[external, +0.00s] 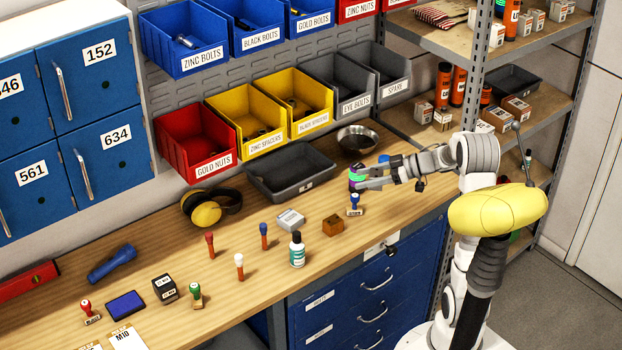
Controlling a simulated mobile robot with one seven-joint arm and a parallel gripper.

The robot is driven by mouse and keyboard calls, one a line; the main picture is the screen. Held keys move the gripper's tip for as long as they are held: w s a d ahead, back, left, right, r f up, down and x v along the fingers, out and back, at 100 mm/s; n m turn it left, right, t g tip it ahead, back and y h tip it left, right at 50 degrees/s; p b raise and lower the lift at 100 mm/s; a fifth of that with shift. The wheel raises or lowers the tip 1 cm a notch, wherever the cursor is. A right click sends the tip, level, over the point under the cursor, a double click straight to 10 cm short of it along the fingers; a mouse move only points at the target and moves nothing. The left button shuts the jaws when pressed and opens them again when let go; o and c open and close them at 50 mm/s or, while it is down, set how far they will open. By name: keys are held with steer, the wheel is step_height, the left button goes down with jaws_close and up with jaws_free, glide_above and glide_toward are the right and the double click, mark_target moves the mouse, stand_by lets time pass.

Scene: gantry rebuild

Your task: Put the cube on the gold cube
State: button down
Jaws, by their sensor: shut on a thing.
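My gripper (366,177) reaches in from the right over the back right of the workbench. It is shut on a small dark thing with green and purple patches (356,178), which I take to be the cube; the fingers partly hide its shape. The gold cube (333,226), brownish gold, sits on the bench near its front edge. It lies below and a little left of my gripper in the picture, apart from it, and its top is clear.
A blue-handled stamp (354,205) stands between my gripper and the gold cube. A white-and-green bottle (297,250) and a grey box (290,220) are left of the gold cube. A black tray (292,175) and a metal bowl (358,138) lie behind.

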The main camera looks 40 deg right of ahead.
steer(key=w+a+f+b, duration=0.1)
steer(key=w+a+f, duration=0.1)
steer(key=a, duration=0.1)
steer(key=w+a+f+b, duration=0.1)
steer(key=w+a+f, duration=0.1)
steer(key=a, duration=0.2)
steer(key=w+a+f+b, duration=0.1)
steer(key=a+f, duration=0.1)
steer(key=a, duration=0.1)
steer(key=shift+w+a+f, duration=0.15)
steer(key=shift+w+f, duration=0.25)
steer(key=shift+f+b, duration=0.85)
steer(key=shift+f, duration=1.15)
steer(key=shift+f, duration=0.2)
steer(key=shift+c, duration=0.6)
jaws_free()
steer(key=shift+r, duration=0.1)
